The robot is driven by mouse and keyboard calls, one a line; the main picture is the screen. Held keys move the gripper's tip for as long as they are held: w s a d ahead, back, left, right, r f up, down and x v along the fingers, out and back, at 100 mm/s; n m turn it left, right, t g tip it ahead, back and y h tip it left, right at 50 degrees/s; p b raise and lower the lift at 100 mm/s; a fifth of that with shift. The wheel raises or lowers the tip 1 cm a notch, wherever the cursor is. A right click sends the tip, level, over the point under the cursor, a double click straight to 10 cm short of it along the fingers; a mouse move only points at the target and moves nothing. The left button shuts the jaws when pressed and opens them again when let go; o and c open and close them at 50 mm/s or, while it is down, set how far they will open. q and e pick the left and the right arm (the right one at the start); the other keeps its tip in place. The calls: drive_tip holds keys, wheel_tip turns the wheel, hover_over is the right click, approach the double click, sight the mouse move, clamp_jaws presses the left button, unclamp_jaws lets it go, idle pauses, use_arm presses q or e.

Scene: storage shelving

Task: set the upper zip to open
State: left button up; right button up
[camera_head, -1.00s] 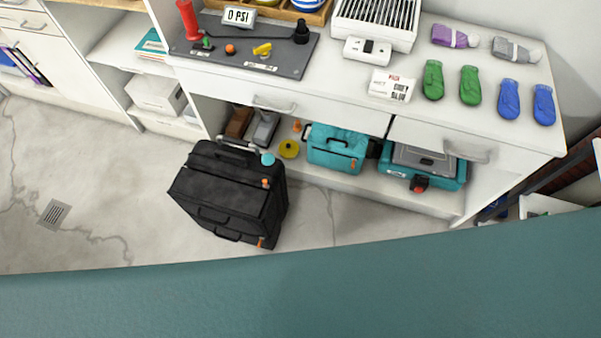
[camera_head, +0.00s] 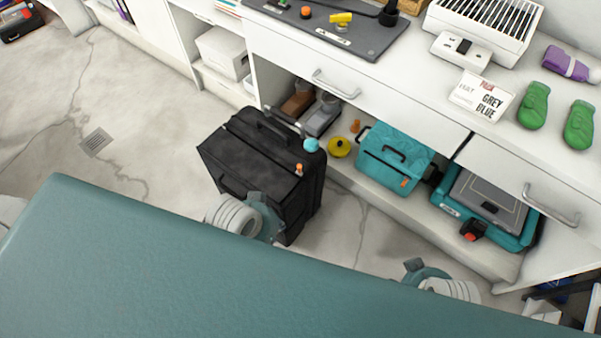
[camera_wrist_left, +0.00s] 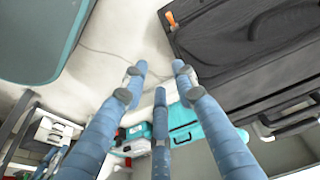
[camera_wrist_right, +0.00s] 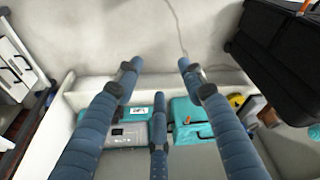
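A black suitcase (camera_head: 262,160) stands on the floor in front of the shelving. An orange zip pull (camera_head: 299,168) shows near its upper right edge; whether that zip is open is too small to tell. My left gripper (camera_head: 264,218) is beside the suitcase's near side, partly over it in the head view. In the left wrist view the left gripper's fingers (camera_wrist_left: 155,82) are spread and empty, with an orange pull (camera_wrist_left: 171,18) on the suitcase ahead to the right. My right gripper (camera_head: 420,272) is low at the right; its fingers (camera_wrist_right: 157,78) are spread and empty.
A turquoise bag (camera_head: 395,158), a yellow disc (camera_head: 340,147) and a teal case (camera_head: 484,210) sit on the low shelf behind. A turquoise ball (camera_head: 311,145) is at the suitcase's far corner. Open floor (camera_head: 150,130) lies to the left.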

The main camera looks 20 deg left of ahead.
use_arm(q)
drive_tip(key=w+d+r+m+g+h+b, duration=0.1)
drive_tip(key=w+d+r+m, duration=0.3)
drive_tip(key=d+m, duration=0.2)
drive_tip(key=w+d+r+m+h+b, duration=0.2)
drive_tip(key=w+d+r+m, duration=0.25)
drive_tip(key=d+m, duration=0.25)
wheel_tip(320, 180, up, 5)
drive_tip(key=m+g+y, duration=0.2)
drive_tip(key=m+y, duration=0.2)
drive_tip(key=m, duration=0.3)
hover_over(299, 166)
drive_tip(key=shift+f, duration=0.1)
use_arm(e)
wheel_tip(299, 166, down, 8)
drive_tip(key=f, duration=0.1)
use_arm(q)
drive_tip(key=shift+w+a+f, duration=0.1)
drive_tip(key=shift+f, duration=0.15)
wheel_tip(299, 166, down, 9)
drive_tip(key=shift+f+b, duration=0.15)
drive_tip(key=shift+b, duration=1)
drive_tip(key=shift+f, duration=0.4)
use_arm(e)
wheel_tip(299, 166, up, 10)
drive_tip(key=shift+s+d, duration=0.15)
drive_tip(key=shift+s, duration=0.15)
drive_tip(key=shift+r, duration=0.1)
